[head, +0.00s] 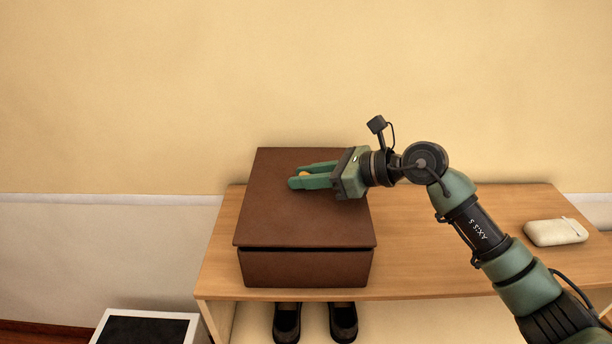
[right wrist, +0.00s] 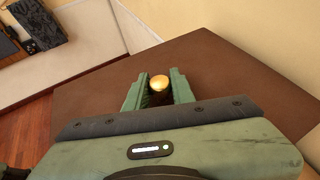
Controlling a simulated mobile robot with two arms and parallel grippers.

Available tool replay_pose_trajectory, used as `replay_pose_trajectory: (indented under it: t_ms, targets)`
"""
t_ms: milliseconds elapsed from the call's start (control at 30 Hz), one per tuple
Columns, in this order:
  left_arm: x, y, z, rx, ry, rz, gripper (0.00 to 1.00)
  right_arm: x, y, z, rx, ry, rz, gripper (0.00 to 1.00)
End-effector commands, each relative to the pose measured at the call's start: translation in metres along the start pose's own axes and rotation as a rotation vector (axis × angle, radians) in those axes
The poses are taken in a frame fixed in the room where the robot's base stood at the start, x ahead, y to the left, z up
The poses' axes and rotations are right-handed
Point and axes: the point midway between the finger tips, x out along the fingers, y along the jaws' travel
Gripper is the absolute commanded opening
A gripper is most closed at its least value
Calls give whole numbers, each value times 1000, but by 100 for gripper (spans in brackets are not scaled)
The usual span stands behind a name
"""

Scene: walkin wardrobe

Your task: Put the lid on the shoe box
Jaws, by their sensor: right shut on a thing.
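The brown shoe box (head: 305,268) stands on the wooden bench. Its brown lid (head: 300,222) lies over the top of the box, with a dark gap showing along the front edge between lid and box. The lid also fills much of the right wrist view (right wrist: 215,70). My right gripper (head: 295,178) is over the middle of the lid, shut on the lid's small gold knob (right wrist: 160,82). The knob shows between the two green fingers. Whether the lid touches the box at the back is hidden. My left gripper is not in view.
The wooden bench (head: 440,255) has free room to the right of the box. A cream rounded object (head: 556,232) lies at its right end. Dark shoes (head: 287,322) stand below the bench. A white-framed box with a dark top (head: 150,328) is at lower left. The wall is close behind.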

Motion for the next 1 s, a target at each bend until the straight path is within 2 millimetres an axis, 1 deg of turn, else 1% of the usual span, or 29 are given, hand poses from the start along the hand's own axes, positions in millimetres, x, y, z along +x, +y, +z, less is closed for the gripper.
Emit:
replay_pose_trajectory:
  t_ms: [200, 333, 367, 400, 433, 767, 867, 967, 1000]
  targets:
    - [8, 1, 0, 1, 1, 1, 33, 3, 0, -7, 0, -1, -1, 0]
    - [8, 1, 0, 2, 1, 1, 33, 3, 0, -6, 0, -1, -1, 0]
    - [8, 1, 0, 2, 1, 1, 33, 3, 0, -7, 0, 0, 0, 27]
    - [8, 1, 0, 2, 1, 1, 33, 3, 0, -7, 0, 0, 0, 38]
    - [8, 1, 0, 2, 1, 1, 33, 3, 0, -7, 0, 0, 0, 46]
    - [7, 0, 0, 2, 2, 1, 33, 2, 0, -6, 0, 0, 0, 46]
    - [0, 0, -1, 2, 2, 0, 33, 0, 0, 0, 0, 0, 0, 46]
    - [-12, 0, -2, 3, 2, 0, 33, -5, 0, 11, 0, 0, 0, 46]
    - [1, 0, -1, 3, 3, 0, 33, -12, -2, 1, -1, 1, -4, 46]
